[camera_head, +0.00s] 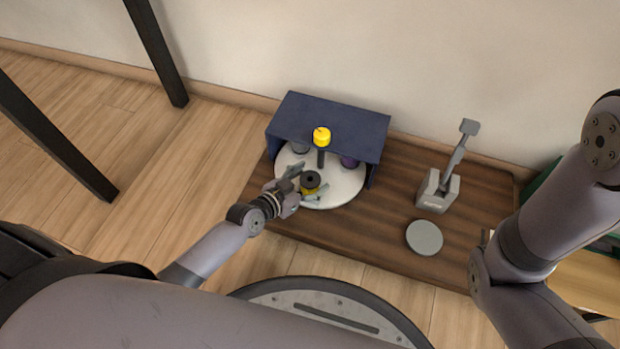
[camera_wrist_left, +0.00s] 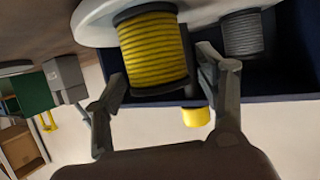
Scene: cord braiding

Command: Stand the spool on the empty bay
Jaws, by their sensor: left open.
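The yellow spool (camera_head: 309,188) with dark flanges stands upright on the front part of a white round turntable (camera_head: 343,190). My left gripper (camera_head: 310,183) is open, with its fingers on either side of this spool. In the left wrist view, the yellow spool (camera_wrist_left: 155,52) shows between the spread fingers of the left gripper (camera_wrist_left: 165,82); I cannot tell whether they touch it. A grey spool (camera_wrist_left: 242,33) and a purple spool (camera_head: 349,162) stand farther back on the turntable. I cannot make out an empty bay. My right arm shows at the right, but its gripper does not.
A dark blue hood (camera_head: 330,115) covers the turntable's back. A grey lever device (camera_head: 438,190) and a grey round disc (camera_head: 424,237) are to the right on the brown board (camera_head: 370,245). Board between turntable and disc is clear.

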